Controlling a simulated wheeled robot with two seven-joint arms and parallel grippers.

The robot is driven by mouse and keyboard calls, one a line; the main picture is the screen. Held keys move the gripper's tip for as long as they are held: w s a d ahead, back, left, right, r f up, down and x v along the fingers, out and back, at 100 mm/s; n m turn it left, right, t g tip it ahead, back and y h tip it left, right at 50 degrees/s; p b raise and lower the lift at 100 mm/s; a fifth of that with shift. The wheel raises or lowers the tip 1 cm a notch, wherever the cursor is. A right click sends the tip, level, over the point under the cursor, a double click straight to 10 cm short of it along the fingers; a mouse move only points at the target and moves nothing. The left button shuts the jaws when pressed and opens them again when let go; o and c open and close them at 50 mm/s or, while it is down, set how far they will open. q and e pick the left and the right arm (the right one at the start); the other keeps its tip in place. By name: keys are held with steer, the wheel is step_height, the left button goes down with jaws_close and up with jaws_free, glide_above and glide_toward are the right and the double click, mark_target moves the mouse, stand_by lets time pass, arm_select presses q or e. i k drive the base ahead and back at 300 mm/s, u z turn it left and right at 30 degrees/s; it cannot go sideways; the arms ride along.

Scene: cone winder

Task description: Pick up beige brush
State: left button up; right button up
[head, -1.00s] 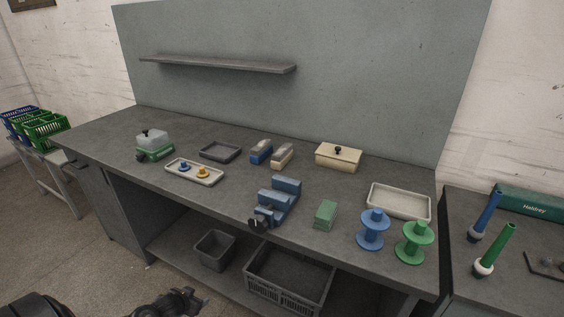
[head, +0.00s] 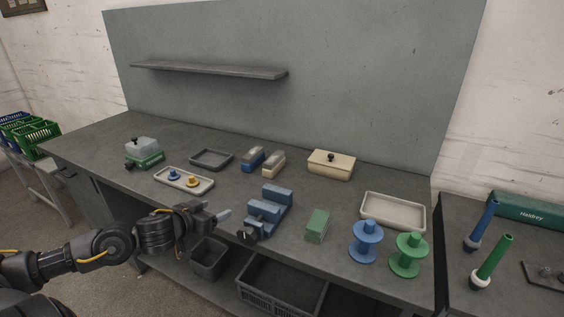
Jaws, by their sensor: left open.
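The beige brush (head: 274,164) lies on the workbench (head: 330,195), right beside a similar blue brush (head: 252,159). Both are behind the blue vise-like block. My left gripper (head: 222,215) is at the bench's front edge, left of that block and well short of the beige brush. Its fingers point right and it holds nothing that I can see. My right gripper is not in view.
A tray with small pegs (head: 184,182), a dark shallow tray (head: 211,159), a beige lidded box (head: 331,164) and a green block (head: 317,225) are nearby.

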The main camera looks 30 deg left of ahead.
mark_target(274, 163)
steer(key=u, duration=0.05)
steer(key=i, duration=0.85)
